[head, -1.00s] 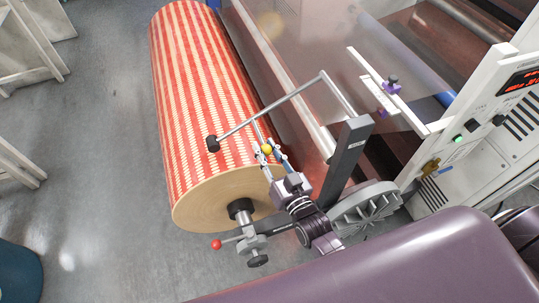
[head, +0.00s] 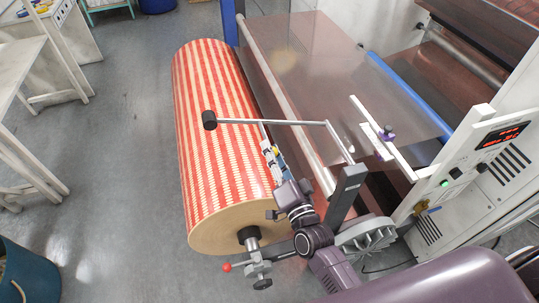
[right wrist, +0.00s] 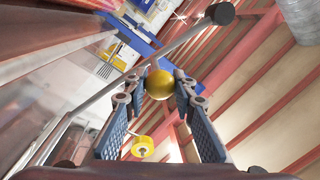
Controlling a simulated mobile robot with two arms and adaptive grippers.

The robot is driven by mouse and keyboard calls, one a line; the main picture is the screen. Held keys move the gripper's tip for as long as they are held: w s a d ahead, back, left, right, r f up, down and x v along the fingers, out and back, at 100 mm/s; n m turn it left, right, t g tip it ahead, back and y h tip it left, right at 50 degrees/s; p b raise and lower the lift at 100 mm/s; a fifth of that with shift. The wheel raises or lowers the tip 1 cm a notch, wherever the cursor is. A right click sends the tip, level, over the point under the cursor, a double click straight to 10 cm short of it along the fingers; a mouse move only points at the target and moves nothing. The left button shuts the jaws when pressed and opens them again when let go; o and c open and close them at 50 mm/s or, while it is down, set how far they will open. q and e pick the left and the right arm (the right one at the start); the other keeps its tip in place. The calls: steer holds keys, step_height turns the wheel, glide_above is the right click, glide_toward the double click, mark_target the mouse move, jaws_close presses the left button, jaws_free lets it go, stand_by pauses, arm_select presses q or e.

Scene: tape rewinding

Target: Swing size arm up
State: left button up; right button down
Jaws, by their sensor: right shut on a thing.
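The size arm (head: 270,122) is a grey metal rod with a black end piece (head: 209,120). It comes off the dark post (head: 347,188) beside the machine and reaches left over the red-and-cream striped roll (head: 215,130). In the head view I cannot tell the gap between the end piece and the roll. My right gripper (head: 270,150) is by the rod, over the roll's near right edge. In the right wrist view, its fingertips (right wrist: 160,90) are shut on a yellow ball knob (right wrist: 160,84). The rod (right wrist: 130,75) passes close by it. My left gripper is not in view.
A clamp with a red knob (head: 227,267) holds the roll's core at the near end. The white control cabinet (head: 460,185) stands at right. A blue bin (head: 25,270) is at lower left. Grey floor left of the roll is clear.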

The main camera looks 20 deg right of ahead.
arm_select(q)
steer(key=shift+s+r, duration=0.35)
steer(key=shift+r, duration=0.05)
arm_select(e)
steer(key=shift+d+r+m, duration=0.2)
steer(key=shift+r+m, duration=0.1)
steer(key=shift+r, duration=0.25)
steer(key=shift+w+r, duration=0.1)
steer(key=c, duration=1.6)
jaws_free()
steer(key=shift+s, duration=0.2)
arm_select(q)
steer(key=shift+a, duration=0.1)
arm_select(e)
steer(key=s, duration=0.4)
steer(key=s+d, duration=0.1)
steer(key=s, duration=0.2)
steer(key=s+f, duration=0.1)
steer(key=s, duration=0.3)
steer(key=shift+s+d, duration=0.15)
steer(key=shift+s, duration=0.2)
steer(key=shift+f, duration=0.15)
